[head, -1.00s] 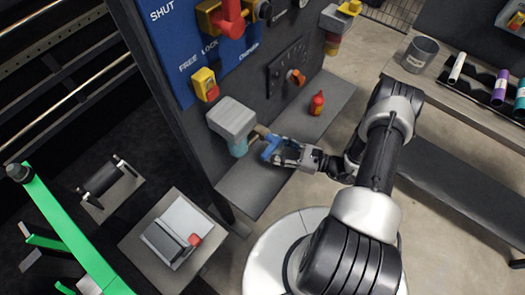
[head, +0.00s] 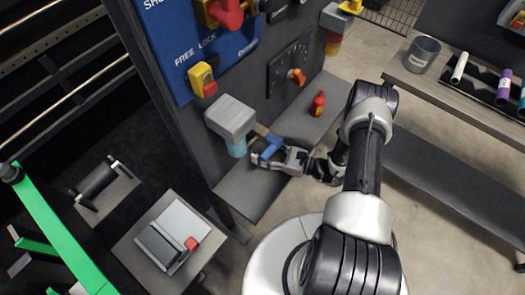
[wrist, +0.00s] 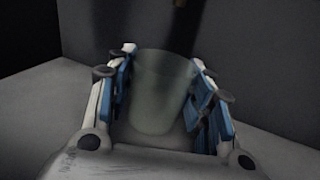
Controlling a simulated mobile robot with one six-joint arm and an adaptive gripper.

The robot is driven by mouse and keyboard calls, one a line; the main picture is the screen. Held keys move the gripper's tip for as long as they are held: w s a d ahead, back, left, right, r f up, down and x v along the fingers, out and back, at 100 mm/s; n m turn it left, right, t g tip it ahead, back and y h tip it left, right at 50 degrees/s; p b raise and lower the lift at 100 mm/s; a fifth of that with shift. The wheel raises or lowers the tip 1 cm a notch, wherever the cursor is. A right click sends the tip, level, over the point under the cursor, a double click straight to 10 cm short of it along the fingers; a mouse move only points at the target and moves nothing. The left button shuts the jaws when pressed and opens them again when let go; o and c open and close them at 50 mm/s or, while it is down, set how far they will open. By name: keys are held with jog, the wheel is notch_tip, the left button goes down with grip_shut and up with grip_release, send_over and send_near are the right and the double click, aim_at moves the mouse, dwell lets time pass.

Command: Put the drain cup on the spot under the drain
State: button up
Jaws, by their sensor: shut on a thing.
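The drain cup (wrist: 160,95), a pale, see-through tapered cup, stands between the two blue-padded fingers of my gripper (wrist: 160,100) in the wrist view. The fingers are shut on its sides.
A red bottle (head: 318,104) stands on the shelf to the right. The panel carries a yellow-and-red switch (head: 202,80) and an orange knob (head: 297,76). A grey bucket (head: 422,54) stands on a rack at the right. A small table (head: 145,258) is at lower left.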

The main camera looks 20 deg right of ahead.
jog(key=o, duration=1.2)
jog(key=shift+c, duration=0.2)
jog(key=shift+s+d+r, duration=0.1)
jog(key=shift+d+r, duration=0.05)
jog(key=p+v, duration=0.2)
jog(key=v, duration=0.9)
jog(key=shift+s+d, duration=0.2)
jog(key=shift+d, duration=0.05)
